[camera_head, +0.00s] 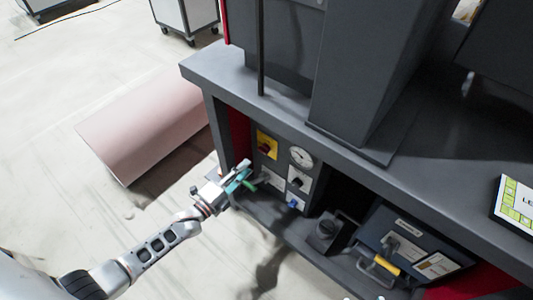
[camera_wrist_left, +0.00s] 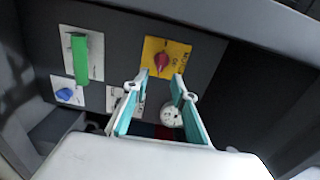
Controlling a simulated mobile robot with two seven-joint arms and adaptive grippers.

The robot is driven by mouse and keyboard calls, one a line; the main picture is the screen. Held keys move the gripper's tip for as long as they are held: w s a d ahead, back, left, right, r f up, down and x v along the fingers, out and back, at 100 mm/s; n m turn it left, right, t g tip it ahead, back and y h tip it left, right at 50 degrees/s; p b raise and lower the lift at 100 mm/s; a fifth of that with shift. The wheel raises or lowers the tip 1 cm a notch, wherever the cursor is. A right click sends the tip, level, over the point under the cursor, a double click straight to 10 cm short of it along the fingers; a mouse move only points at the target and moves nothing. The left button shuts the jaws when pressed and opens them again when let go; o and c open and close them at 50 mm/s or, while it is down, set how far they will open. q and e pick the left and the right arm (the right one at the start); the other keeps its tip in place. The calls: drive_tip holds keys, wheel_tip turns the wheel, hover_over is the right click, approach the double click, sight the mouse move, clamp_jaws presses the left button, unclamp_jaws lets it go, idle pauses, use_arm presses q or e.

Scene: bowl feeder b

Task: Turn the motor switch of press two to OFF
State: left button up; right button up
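The motor switch is a red knob (camera_head: 266,148) on a yellow plate at the upper left of the dark front panel. In the left wrist view the red knob (camera_wrist_left: 161,61) shows on its yellow plate (camera_wrist_left: 185,53); the small lettering is hard to read. My left gripper (camera_head: 240,175), with teal fingers, is in front of the panel, just below and left of the knob in the head view. In the left wrist view the gripper (camera_wrist_left: 160,82) is open, its tips on either side of the knob's lower edge. Contact cannot be told.
Close by on the panel are a round gauge (camera_head: 301,157), a black switch (camera_head: 298,182), a blue knob (camera_head: 293,204) and a green lever (camera_wrist_left: 80,58). The dark worktop edge (camera_head: 250,92) overhangs the panel. A pink block (camera_head: 145,125) lies on the floor to the left.

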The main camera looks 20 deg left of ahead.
sight(262, 152)
use_arm(q)
drive_tip(key=shift+b+x, duration=0.85)
drive_tip(key=shift+x, duration=3.25)
drive_tip(key=shift+a+r, duration=0.1)
drive_tip(key=shift+r, duration=0.05)
clamp_jaws()
